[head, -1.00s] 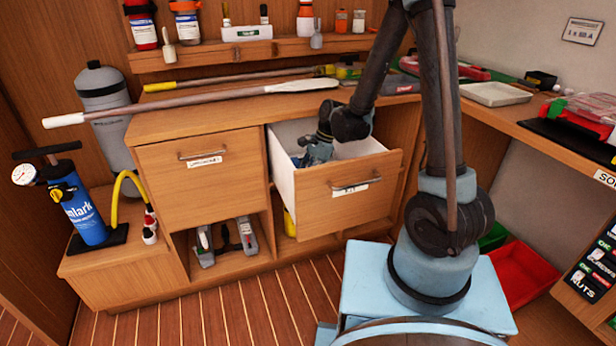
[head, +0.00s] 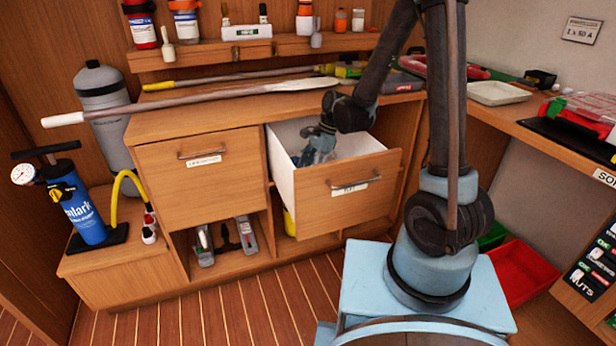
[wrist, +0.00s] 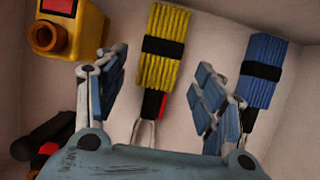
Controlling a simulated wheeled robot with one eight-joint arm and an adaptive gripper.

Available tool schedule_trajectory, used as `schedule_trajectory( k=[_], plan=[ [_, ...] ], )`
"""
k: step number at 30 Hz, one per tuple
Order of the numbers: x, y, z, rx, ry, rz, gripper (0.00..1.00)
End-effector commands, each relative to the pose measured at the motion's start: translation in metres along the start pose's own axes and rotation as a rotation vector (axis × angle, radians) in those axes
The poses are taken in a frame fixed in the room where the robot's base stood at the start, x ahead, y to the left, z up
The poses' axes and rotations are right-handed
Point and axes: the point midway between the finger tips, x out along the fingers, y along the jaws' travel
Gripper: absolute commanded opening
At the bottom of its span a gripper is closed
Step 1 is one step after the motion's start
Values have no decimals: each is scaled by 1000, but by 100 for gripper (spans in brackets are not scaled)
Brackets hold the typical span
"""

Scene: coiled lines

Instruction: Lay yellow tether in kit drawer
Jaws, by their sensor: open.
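The kit drawer (head: 318,205) is pulled open under the counter, with a white inside. My gripper (head: 316,156) reaches down into it from above. In the wrist view, the yellow tether (wrist: 163,62) is a bundled coil with a black band and a metal clip at its lower end. It lies on the pale drawer floor, ahead of and between the spread fingers of my gripper (wrist: 158,92). The fingers are open and hold nothing. The lower part of the clip is hidden behind the gripper body. In the head view I cannot make out the tether.
In the wrist view, a blue coil (wrist: 262,62) with a black band lies right of the yellow tether. A yellow device (wrist: 70,32) is at upper left, and a dark red-banded item (wrist: 45,138) at lower left. A long pole (head: 190,101) lies across the counter.

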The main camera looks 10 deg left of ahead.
Motion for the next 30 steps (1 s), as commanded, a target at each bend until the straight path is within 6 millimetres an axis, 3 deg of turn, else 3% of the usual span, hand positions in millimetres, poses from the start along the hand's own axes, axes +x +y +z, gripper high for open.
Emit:
schedule_trajectory(
  k=[18,30],
  plan=[
    [-83,-1,-1,0,-1,0,63],
    [-93,-1,-1,0,-1,1,63]
  ],
)
